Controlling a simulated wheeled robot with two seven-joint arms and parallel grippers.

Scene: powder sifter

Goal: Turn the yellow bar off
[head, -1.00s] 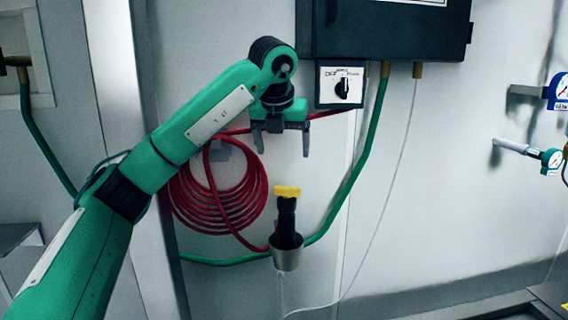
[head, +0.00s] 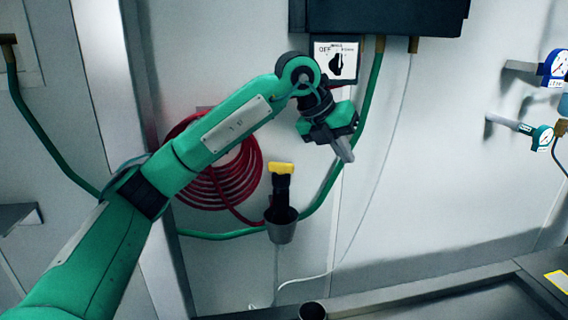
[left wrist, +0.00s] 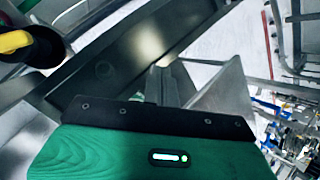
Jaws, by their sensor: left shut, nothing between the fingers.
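The yellow bar (head: 281,168) lies roughly level across the top of a black upright valve body (head: 281,190), which stands in a grey metal cup (head: 282,228) by the wall. My left gripper (head: 346,157) is shut and empty. It is to the right of the yellow bar and slightly higher in the picture, tilted down to the right, apart from it. In the left wrist view the yellow bar (left wrist: 14,41) shows at the upper left edge, clear of the shut fingers. My right gripper is not in view.
A coiled red hose (head: 240,165) hangs behind my left arm. A green hose (head: 352,165) runs down beside the gripper. A dark box (head: 400,18) with a black OFF-marked switch (head: 336,63) is above. Gauges (head: 542,136) are at the right.

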